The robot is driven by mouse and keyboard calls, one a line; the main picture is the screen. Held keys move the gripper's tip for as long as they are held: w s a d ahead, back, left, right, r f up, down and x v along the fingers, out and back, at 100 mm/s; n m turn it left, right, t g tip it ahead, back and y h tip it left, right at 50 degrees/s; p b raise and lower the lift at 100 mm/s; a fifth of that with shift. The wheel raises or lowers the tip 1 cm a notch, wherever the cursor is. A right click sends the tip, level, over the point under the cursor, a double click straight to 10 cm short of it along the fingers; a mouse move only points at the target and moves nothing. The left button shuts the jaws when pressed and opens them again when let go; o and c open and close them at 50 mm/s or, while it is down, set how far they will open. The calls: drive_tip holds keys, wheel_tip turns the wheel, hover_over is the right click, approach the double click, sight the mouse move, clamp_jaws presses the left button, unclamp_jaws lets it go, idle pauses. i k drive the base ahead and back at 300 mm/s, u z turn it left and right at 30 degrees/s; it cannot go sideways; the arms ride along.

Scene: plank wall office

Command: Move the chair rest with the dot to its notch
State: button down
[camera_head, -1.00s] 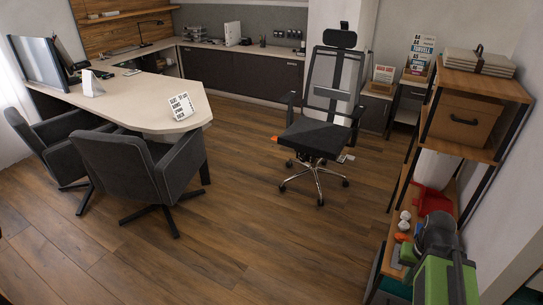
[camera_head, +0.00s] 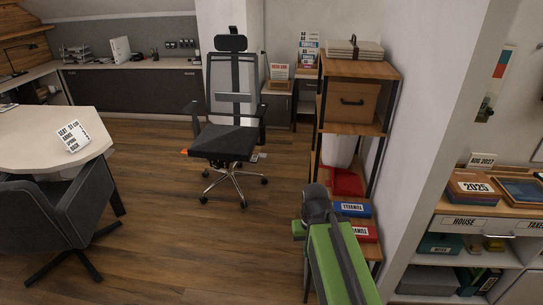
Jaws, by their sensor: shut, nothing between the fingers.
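The black office chair (camera_head: 225,141) stands on the wood floor in the middle, facing me, on a silver wheeled base. It has a headrest (camera_head: 230,43), a mesh backrest (camera_head: 231,75) with a pale bar across it, and two armrests; the left armrest (camera_head: 196,108) shows clearly. An orange part (camera_head: 184,152) sticks out at the seat's left side, and a small pale part (camera_head: 259,156) at its right. I cannot make out a dot or a notch on any rest. Only green and grey parts of my arm show, at bottom centre right; my gripper's fingers are not seen.
A tall shelf (camera_head: 352,128) with red and blue boxes stands right of the chair, beside a wall end. A desk (camera_head: 45,140) with a lettered card (camera_head: 74,137) and a grey armchair (camera_head: 72,208) are at left. Open floor lies before the chair.

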sight(260, 111)
drive_tip(key=z, duration=0.1)
drive_tip(key=i, duration=1.6)
drive_tip(key=u, duration=0.2)
